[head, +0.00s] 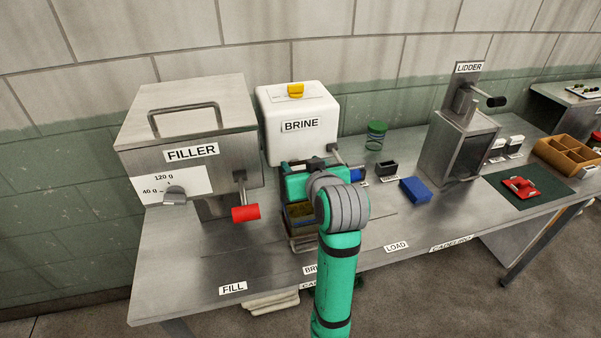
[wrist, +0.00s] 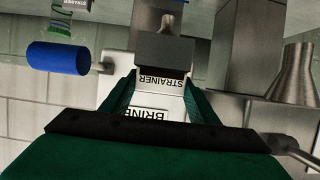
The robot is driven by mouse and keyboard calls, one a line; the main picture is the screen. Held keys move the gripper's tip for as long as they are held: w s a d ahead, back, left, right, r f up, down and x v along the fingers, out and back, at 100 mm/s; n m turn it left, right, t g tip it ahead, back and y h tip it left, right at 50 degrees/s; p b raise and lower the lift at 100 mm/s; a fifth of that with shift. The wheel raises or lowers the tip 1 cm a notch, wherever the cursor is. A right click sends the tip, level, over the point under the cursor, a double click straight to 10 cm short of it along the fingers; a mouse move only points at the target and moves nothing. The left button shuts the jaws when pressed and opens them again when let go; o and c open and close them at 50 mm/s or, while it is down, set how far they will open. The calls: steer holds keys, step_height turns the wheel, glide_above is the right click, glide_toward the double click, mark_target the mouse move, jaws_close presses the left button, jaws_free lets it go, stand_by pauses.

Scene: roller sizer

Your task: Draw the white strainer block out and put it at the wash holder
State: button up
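The white brine machine (head: 298,110) stands on the bench. My gripper is at its front; in the head view my arm hides the fingertips and the strainer block. In the wrist view a STRAINER label (wrist: 165,79) on a pale face lies between the two green fingers of my gripper (wrist: 160,88). A grey metal block (wrist: 163,50) with a knob is just beyond. A small black holder (head: 387,167) with a label stands to the right of my arm; its label is too small to read surely.
The steel filler (head: 190,135) with a red handle (head: 245,213) stands at left. A blue block (head: 414,190), a green-lidded jar (head: 375,135) and the lidder (head: 460,140) are at right. In the wrist view a blue handle (wrist: 58,57) sits beside the fingers. The front bench edge is mostly clear.

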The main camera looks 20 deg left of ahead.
mark_target(303, 163)
steer(key=shift+r, duration=0.15)
steer(key=shift+r, duration=4.85)
